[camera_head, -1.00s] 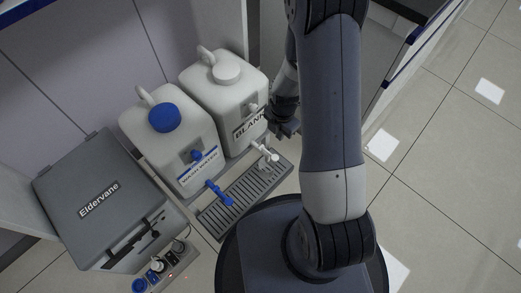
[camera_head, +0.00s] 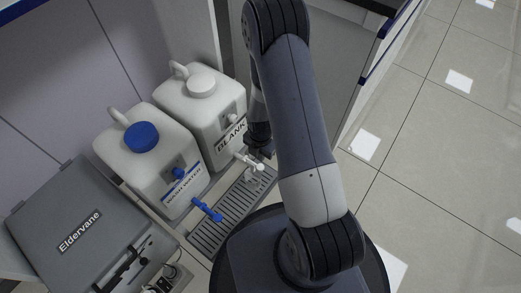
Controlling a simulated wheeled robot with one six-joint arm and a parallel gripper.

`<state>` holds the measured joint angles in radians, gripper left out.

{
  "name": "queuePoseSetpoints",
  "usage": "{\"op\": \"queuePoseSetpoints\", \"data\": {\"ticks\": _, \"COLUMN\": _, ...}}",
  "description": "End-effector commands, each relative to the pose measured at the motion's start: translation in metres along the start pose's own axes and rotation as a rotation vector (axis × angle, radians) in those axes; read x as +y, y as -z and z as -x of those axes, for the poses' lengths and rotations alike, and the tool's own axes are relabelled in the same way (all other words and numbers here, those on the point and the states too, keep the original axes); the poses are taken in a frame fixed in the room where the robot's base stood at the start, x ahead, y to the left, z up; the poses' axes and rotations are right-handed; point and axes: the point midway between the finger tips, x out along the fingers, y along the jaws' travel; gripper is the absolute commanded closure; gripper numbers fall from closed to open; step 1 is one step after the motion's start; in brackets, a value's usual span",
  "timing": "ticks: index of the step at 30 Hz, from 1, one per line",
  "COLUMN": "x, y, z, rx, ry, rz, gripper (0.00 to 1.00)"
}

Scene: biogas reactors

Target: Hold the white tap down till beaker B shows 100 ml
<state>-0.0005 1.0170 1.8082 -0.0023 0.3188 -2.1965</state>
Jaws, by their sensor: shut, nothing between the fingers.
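The white tap (camera_head: 248,163) sticks out from the front of the white container labelled BLANK (camera_head: 203,113), over the slotted drip tray (camera_head: 210,234). My gripper (camera_head: 262,151) is dark, small and partly covered by my own arm. It is shut and empty, right beside and slightly above the tap's outer end. I cannot tell whether it touches the tap. No beaker and no scale marks can be made out; the area behind my arm is hidden.
A second white container (camera_head: 145,163) with a blue cap, labelled WASH WATER, stands to the left, with a blue tap (camera_head: 207,210) over the tray. A grey Eldervane case (camera_head: 75,228) is at lower left. Open tiled floor (camera_head: 430,180) lies to the right.

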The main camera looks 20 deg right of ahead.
Motion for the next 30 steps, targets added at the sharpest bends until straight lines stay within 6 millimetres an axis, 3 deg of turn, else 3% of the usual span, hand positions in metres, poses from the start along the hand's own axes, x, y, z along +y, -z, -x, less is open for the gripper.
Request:
{"op": "queuePoseSetpoints", "data": {"ticks": 3, "x": 0.0, "y": 0.0, "z": -0.028, "rx": 0.0, "ry": 0.001, "rz": 0.0, "gripper": 1.0}}
{"op": "queuePoseSetpoints", "data": {"ticks": 9, "x": 0.0, "y": 0.0, "z": -0.051, "rx": 0.0, "ry": 0.0, "rz": 0.0, "gripper": 1.0}}
{"op": "queuePoseSetpoints", "data": {"ticks": 25, "x": 0.0, "y": 0.0, "z": -0.057, "rx": -0.001, "ry": -0.001, "rz": 0.0, "gripper": 1.0}}
{"op": "queuePoseSetpoints", "data": {"ticks": 30, "x": -0.006, "y": 0.0, "z": -0.07, "rx": -0.001, "ry": -0.001, "rz": -0.001, "gripper": 1.0}}
